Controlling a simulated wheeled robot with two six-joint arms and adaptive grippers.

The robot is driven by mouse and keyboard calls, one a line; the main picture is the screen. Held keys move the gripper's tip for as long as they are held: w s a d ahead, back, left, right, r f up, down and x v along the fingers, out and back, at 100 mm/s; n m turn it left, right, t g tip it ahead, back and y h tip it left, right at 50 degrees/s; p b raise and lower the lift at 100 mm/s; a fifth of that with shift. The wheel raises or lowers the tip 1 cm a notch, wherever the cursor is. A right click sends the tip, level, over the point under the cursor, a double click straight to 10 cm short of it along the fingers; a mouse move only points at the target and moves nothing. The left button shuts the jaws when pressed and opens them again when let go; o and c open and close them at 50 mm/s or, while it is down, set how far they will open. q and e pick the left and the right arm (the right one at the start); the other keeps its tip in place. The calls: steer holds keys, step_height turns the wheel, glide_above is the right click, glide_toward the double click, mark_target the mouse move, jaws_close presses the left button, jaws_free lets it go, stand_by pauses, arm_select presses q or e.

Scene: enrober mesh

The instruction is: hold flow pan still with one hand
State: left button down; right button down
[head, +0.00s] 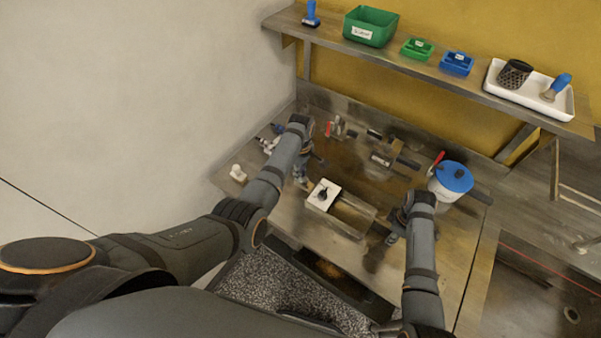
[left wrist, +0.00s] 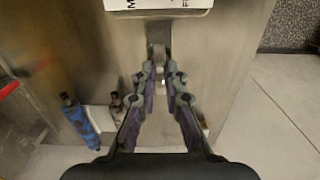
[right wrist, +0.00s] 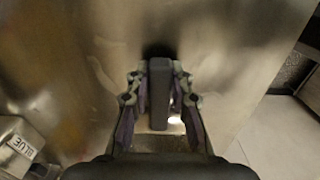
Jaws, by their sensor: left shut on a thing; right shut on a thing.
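My left gripper (head: 305,183) is beside the white block. In the left wrist view its fingers (left wrist: 161,74) close on a small grey metal tab below a white label (left wrist: 160,4). My right gripper (head: 391,239) is low over the table, right of the pan. In the right wrist view its fingers (right wrist: 159,82) close on a dark bar (right wrist: 159,100). What the bar belongs to is unclear.
A white pot with a blue lid (head: 454,178) stands at the right. Several small tools lie at the table's back. A blue bottle (left wrist: 79,121) is left of my left gripper. The shelf (head: 440,75) holds bins.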

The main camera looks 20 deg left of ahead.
arm_select(q)
steer(key=shift+m, duration=0.3)
steer(key=m, duration=0.3)
steer(key=shift+m, duration=0.4)
steer(key=m, duration=0.4)
steer(key=shift+m, duration=0.3)
steer(key=m, duration=0.4)
steer(key=shift+m, duration=2.4)
steer(key=c, duration=1.4)
jaws_free()
